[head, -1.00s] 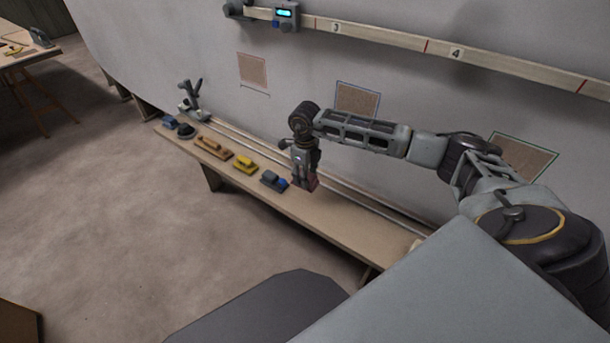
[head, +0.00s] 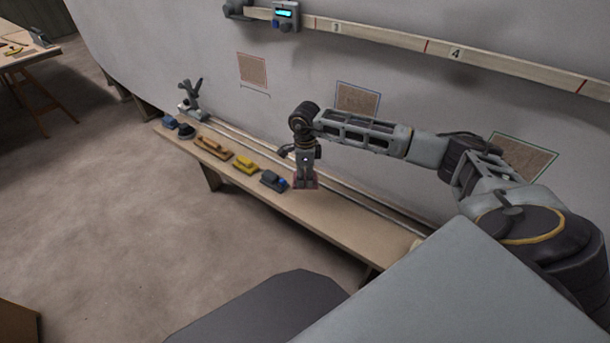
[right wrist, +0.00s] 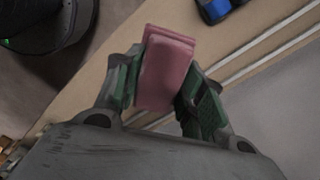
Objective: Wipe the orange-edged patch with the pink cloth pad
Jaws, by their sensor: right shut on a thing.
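The pink cloth pad (right wrist: 165,75) is between the green-lined fingers of my right gripper (right wrist: 160,98) in the right wrist view. The gripper is shut on it. In the head view my right gripper (head: 306,178) points down over the bench, with the pink pad (head: 313,184) at its tips. The pad looks to be at the bench top, but I cannot tell if it touches. The orange-edged patch (head: 252,71) is a brown square on the grey hull wall, left of the blue-edged patch (head: 357,99). My left gripper is out of view.
A row of tools, including a grey-blue block (head: 273,181), a yellow block (head: 245,165) and a wooden float (head: 213,147), lies left of the gripper on the narrow bench (head: 350,225). A green-edged patch (head: 522,157) is further right. A numbered rail (head: 390,39) runs above.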

